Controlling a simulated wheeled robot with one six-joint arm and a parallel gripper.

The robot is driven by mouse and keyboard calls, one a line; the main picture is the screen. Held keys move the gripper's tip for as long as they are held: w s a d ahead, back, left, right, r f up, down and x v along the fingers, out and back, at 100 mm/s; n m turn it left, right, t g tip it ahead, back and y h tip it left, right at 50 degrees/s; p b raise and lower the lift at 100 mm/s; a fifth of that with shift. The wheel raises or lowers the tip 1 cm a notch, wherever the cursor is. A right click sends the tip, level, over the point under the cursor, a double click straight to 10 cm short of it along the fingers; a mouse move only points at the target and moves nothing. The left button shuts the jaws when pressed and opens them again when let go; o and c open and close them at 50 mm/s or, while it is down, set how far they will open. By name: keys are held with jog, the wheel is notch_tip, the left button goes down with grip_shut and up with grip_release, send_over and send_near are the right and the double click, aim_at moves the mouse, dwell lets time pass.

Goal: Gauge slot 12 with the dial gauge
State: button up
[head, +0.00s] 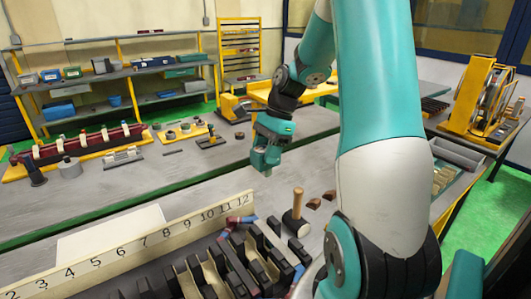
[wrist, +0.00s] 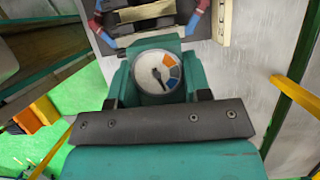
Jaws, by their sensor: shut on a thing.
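My gripper (head: 266,158) is above the bench, beyond the far right end of the stator in the head view. In the wrist view it is shut on the dial gauge (wrist: 158,73), which has a round white face with orange and blue bands and a dark needle pointing downward. The gauge's tip is hidden. The stator (head: 232,262) lies at the front with dark teeth and several slots, some holding tan liners. A cream strip (head: 150,240) behind it carries slot numbers; the 12 is at its right end. Red and blue windings also show at the top of the wrist view (wrist: 196,20).
A wooden-handled mallet (head: 297,213) stands right of the stator, with small brown pieces (head: 321,200) beside it. A far bench holds a red fixture (head: 80,145) and small parts. A yellow winding machine (head: 484,100) stands at right. The bench behind the strip is largely clear.

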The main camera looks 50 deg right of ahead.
aim_at(262, 150)
jog(key=shift+r+p, duration=1.7)
jog(key=shift+f, duration=0.1)
